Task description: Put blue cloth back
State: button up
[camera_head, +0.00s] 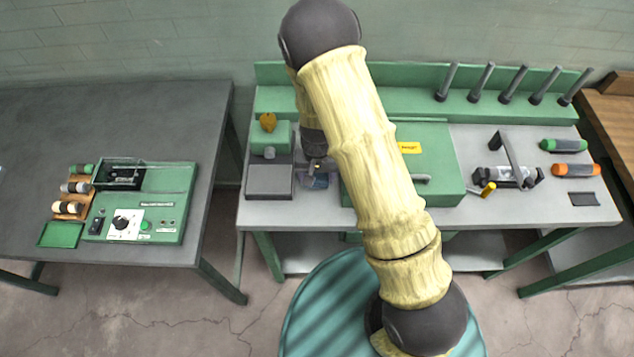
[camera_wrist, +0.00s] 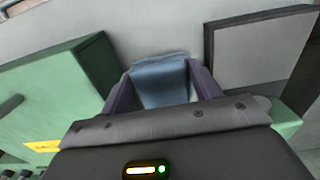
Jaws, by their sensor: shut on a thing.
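The blue cloth (camera_wrist: 160,72) is between the two purple fingers of my gripper (camera_wrist: 163,84) in the wrist view. My gripper is shut on it. In the head view my gripper (camera_head: 316,172) is over the workbench, between the grey square plate and the large green box. The cloth (camera_head: 321,182) shows there only as a small bluish patch, partly hidden by the gripper. I cannot tell whether the cloth touches the bench top.
The grey plate unit (camera_head: 268,180) and green box (camera_head: 433,165) flank my gripper closely on the workbench (camera_head: 300,215). Several dark posts (camera_head: 478,82) stand along the back. A clamp-like fixture (camera_head: 503,172) and coloured cylinders (camera_head: 571,169) lie right. Another table (camera_head: 130,100) stands left.

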aim_at(317, 185)
notch_tip(317, 185, down, 4)
jog(key=shift+f+p, duration=0.1)
jog(key=shift+p, duration=0.3)
jog(key=shift+f, duration=0.15)
jog(key=o, duration=1)
notch_tip(317, 185, up, 12)
jog(key=shift+f+b, duration=0.25)
jog(key=shift+b, duration=0.85)
jog(key=shift+r, duration=0.5)
